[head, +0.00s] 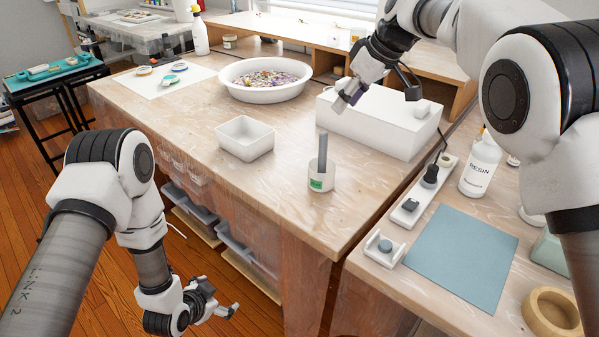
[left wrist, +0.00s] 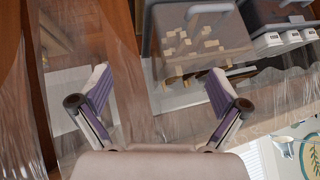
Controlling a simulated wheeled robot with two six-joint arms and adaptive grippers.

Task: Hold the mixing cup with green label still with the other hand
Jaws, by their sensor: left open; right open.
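The mixing cup with green label (head: 320,178) stands upright on the plastic-covered table, near its front right corner. A grey flat stick (head: 322,152) stands up out of it. My left gripper (head: 232,309) is open and empty, low in front of the table and below its top, well apart from the cup. In the left wrist view the open left fingers (left wrist: 160,103) face the shelves under the table. My right gripper (head: 376,97) is open above the white box, behind and to the right of the cup, touching neither the cup nor the stick.
An empty white square tray (head: 245,153) stands left of the cup. A white box (head: 378,128) is behind it, and a round basin (head: 264,97) further back. The right bench holds a resin bottle (head: 480,165) and a blue mat (head: 462,256). The table between tray and cup is clear.

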